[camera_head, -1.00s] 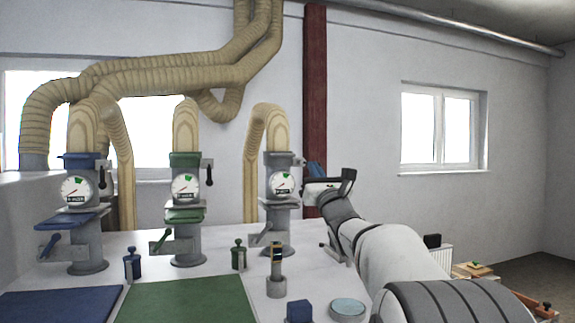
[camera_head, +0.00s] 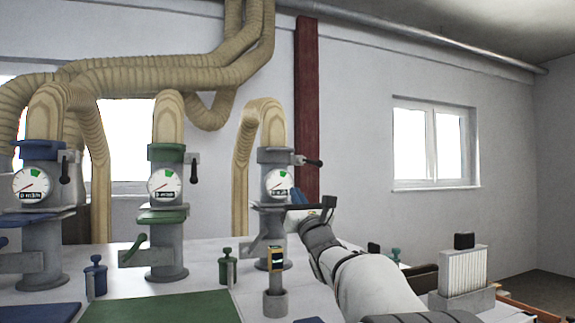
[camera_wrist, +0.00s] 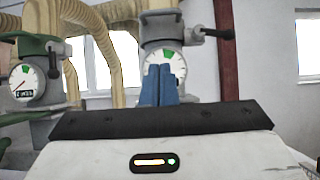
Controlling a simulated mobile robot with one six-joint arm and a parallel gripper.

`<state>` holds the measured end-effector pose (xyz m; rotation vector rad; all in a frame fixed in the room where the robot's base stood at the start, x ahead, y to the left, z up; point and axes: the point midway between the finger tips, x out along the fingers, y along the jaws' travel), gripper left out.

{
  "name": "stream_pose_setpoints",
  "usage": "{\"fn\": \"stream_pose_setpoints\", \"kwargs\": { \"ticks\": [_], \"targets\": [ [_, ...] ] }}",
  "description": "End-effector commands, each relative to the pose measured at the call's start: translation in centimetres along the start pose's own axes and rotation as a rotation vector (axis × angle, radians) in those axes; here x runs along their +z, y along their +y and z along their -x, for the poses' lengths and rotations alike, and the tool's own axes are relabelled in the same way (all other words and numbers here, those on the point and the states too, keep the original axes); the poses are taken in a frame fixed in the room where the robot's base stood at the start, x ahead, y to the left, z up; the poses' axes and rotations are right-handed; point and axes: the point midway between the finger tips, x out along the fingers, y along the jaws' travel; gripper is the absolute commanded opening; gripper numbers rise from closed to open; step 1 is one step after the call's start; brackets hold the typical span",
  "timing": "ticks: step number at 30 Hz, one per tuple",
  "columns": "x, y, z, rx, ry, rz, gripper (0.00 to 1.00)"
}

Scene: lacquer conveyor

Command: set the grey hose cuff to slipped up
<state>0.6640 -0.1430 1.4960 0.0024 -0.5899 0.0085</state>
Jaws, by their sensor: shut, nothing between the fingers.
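The grey hose cuff (camera_head: 276,155) sits at the top of the right-hand grey pipe, under the tan hose. A lever with a black handle (camera_head: 313,162) sticks out to the right from it. In the wrist view the cuff (camera_wrist: 170,27) is above the round gauge, with its lever (camera_wrist: 215,33) roughly level. My gripper (camera_head: 297,196) has blue fingers, just right of and below the gauge in the head view. In the wrist view the shut, empty fingers (camera_wrist: 157,84) cover the lower part of the gauge, below the cuff.
A green-cuffed pipe (camera_head: 166,240) and a blue-cuffed pipe (camera_head: 41,250) stand to the left. A small post with a yellow-and-black device (camera_head: 276,262) stands in front of the grey pipe. Small blue (camera_head: 95,275) and green (camera_head: 227,267) knobbed items stand on the white bench.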

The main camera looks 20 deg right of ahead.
Motion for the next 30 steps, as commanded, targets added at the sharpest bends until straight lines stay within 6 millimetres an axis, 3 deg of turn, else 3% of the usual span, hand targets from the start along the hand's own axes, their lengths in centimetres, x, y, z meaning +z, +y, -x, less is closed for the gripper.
{"fn": "stream_pose_setpoints", "kwargs": {
  "ticks": [8,21,30],
  "targets": [
    [0.2,-0.4,-1.6,-0.005,0.001,0.002,0.00],
    [0.5,-0.5,-10.8,-0.005,0.001,0.003,0.00],
    [2.7,-0.6,-12.6,-0.007,0.001,0.004,0.00]
  ]
}}
